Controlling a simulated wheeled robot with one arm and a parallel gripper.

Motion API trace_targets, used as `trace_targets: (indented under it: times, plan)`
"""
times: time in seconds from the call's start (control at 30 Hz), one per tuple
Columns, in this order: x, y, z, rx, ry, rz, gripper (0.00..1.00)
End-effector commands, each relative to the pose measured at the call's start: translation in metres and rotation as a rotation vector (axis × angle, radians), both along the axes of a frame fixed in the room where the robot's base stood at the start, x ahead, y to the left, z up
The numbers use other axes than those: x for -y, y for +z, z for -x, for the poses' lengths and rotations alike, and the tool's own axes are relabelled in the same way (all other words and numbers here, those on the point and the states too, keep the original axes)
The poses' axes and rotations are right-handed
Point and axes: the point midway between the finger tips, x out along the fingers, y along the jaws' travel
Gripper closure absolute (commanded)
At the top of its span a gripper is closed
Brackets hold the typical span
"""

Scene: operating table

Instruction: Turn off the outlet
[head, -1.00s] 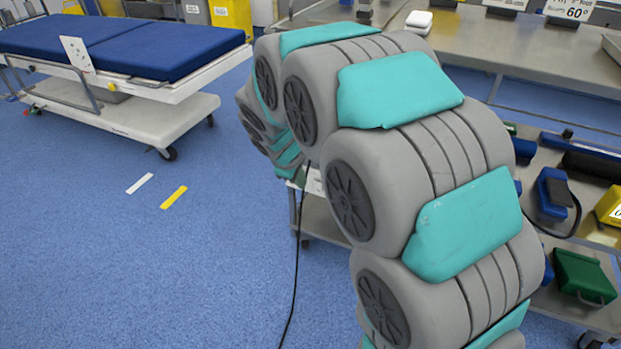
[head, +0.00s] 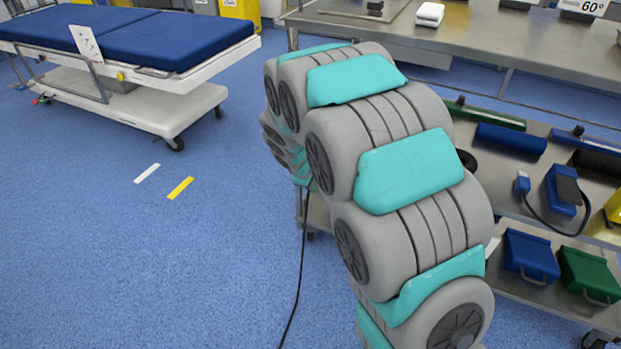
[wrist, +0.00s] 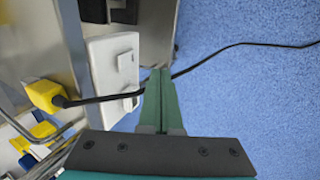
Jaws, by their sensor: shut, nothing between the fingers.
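In the wrist view a white outlet box (wrist: 104,75) is fixed beside a metal post. A small pale switch-like part (wrist: 125,61) stands out from its face, with another pale piece below it. A yellow plug (wrist: 44,95) with a black cord lies left of the box, and the cord crosses the box's lower part and runs right over the floor. My gripper (wrist: 160,72) is shut and empty, its green fingertips just right of the box and close to the cord. Contact cannot be told. In the head view my arm hides the gripper and outlet.
The black cord (head: 299,275) trails over the blue floor in the head view. A steel table (head: 470,45) and a lower cart (head: 515,200) with blue and green cases stand right. A blue-topped bed (head: 175,40) stands back left. Floor between is open.

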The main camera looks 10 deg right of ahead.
Motion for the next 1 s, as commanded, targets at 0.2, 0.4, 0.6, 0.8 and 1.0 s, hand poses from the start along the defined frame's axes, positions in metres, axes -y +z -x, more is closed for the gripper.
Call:
trace_targets:
  times: [0.2, 0.4, 0.6, 0.8, 1.0]
  plan:
    - [0.016, -0.007, -0.023, 0.002, -0.001, -0.002, 1.00]
    - [0.024, -0.005, -0.035, 0.001, 0.001, -0.001, 1.00]
    - [0.026, -0.005, -0.036, 0.000, 0.001, 0.000, 1.00]
    - [0.026, -0.005, -0.037, 0.000, 0.001, 0.000, 1.00]
    - [0.030, -0.003, -0.041, 0.001, 0.000, -0.001, 1.00]
